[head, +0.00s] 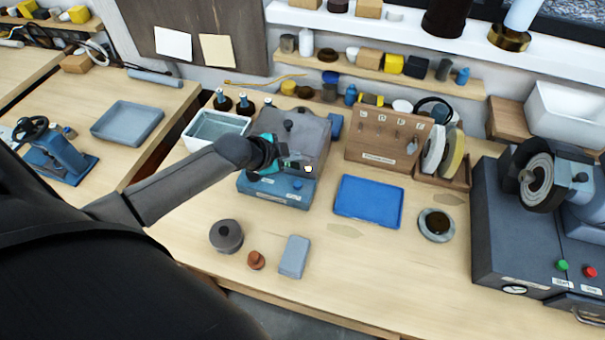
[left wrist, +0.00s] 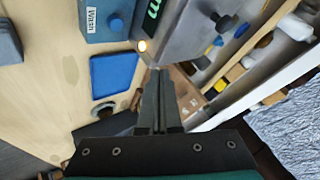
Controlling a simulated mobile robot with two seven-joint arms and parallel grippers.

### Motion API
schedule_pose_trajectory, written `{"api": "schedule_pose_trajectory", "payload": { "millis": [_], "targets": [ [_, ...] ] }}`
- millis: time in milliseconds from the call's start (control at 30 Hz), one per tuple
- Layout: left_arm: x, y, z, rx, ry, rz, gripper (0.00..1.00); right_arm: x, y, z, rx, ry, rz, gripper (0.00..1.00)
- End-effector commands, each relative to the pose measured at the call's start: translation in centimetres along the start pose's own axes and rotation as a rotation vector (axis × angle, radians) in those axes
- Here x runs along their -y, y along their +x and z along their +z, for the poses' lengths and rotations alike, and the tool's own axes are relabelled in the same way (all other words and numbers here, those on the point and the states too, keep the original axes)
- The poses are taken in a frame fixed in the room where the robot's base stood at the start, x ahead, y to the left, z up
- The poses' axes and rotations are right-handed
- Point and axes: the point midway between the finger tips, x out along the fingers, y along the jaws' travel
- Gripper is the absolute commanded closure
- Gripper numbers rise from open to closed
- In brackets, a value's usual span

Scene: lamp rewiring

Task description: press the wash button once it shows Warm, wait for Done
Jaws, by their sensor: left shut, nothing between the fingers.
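The wash machine, a grey-topped box (head: 303,132) on a blue base (head: 262,187), stands at the middle back of the bench. In the left wrist view its blue front has a "Wash" label (left wrist: 91,17) beside a round blue button (left wrist: 117,24). A dark display (left wrist: 156,14) shows green lettering, cut off by the frame edge; only an end like "m" shows. A small lamp (left wrist: 142,45) glows warm white. My left gripper (head: 286,162) is shut and empty in front of the machine; in the wrist view its fingertips (left wrist: 156,72) are apart from the button, near the lamp.
A blue tray (head: 368,201) lies right of the machine, and a wooden rack (head: 382,139) stands behind it. A grey pot (head: 226,236), a brown knob-like piece (head: 256,260) and a grey block (head: 294,257) stand in front. A grinder (head: 537,180) is at the right.

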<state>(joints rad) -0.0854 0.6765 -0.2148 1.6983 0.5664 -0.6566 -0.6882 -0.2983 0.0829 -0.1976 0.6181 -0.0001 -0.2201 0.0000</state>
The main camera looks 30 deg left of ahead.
Motion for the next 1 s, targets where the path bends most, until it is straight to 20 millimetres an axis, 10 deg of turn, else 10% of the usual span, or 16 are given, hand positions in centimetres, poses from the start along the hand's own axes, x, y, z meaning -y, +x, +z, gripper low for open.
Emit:
{"api": "schedule_pose_trajectory", "payload": {
  "millis": [167,567,1000],
  "targets": [
    [0.0,0.0,0.0,0.000,-0.001,0.000,1.00,0.4,-0.1,1.8,0.030,-0.001,-0.005,0.50],
    [-1.5,2.0,1.4,0.001,-0.003,0.001,1.00,0.5,1.1,-0.8,-0.016,0.000,-0.006,0.50],
    [-4.1,5.5,4.0,0.001,-0.001,0.001,1.00,0.7,5.7,0.4,-0.004,-0.001,-0.008,0.50]
  ]
}}
